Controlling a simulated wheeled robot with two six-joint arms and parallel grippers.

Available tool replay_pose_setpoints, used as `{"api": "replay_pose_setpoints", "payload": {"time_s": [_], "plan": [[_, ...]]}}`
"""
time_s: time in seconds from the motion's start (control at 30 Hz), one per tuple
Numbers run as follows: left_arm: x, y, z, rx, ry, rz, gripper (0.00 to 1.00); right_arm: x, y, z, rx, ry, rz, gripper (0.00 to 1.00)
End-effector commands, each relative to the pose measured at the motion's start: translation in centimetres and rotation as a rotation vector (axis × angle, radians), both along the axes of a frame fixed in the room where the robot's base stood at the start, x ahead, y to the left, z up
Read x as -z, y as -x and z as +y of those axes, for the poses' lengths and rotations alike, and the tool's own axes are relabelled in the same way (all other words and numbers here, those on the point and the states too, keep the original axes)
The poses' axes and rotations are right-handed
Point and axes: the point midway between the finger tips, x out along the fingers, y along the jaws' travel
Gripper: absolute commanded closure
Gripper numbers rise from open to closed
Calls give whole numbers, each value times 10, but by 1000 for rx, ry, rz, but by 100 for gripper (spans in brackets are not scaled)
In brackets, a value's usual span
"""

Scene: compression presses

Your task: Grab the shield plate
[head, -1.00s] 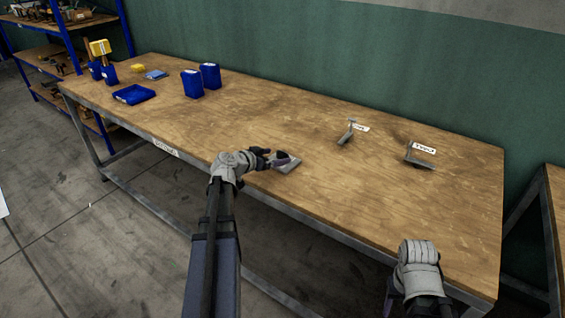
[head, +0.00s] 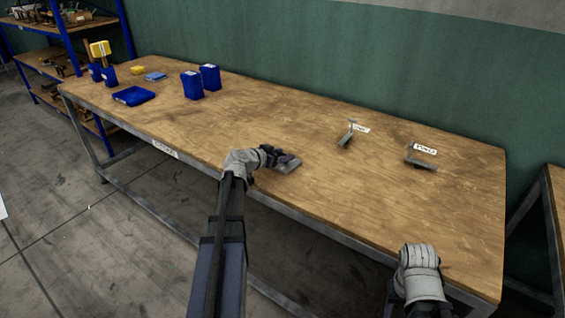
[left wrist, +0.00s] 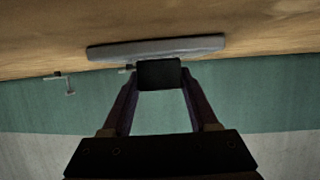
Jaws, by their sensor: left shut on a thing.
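The shield plate, a flat grey piece (head: 288,167), is at the front middle of the wooden table. My left gripper (head: 282,160) is at its left side, shut on it. In the left wrist view the plate (left wrist: 155,47) shows as a long grey slab, seen edge-on. A dark block (left wrist: 158,74) beside it sits between the fingertips of my left gripper (left wrist: 158,84). I cannot tell whether the plate is lifted clear of the table. My right gripper is mostly hidden below its pale wrist, near the front right table edge.
Two grey metal parts with white labels, one at the middle right (head: 346,136) and one farther right (head: 421,161), stand on the table (head: 230,130). Blue bins (head: 192,85) and a blue tray (head: 133,96) are at the left. The table between is clear.

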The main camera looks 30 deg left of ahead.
Motion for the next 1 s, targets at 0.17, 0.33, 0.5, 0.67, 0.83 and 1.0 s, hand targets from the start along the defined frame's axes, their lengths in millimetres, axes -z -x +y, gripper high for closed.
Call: {"api": "replay_pose_setpoints", "payload": {"time_s": [0.17,0.33,0.5,0.67,0.83,1.0], "plan": [[0,0,0,0,0,0,72,0,0,0,0,0,0,46],[0,0,0,0,0,0,92,0,0,0,0,0,0,46],[0,0,0,0,0,0,100,0,0,0,0,0,0,46],[0,0,0,0,0,-1,100,0,0,0,0,0,0,46],[-1,0,0,0,0,0,100,-1,0,0,0,0,0,46],[-7,0,0,0,0,-1,100,-7,0,0,0,0,0,46]]}}
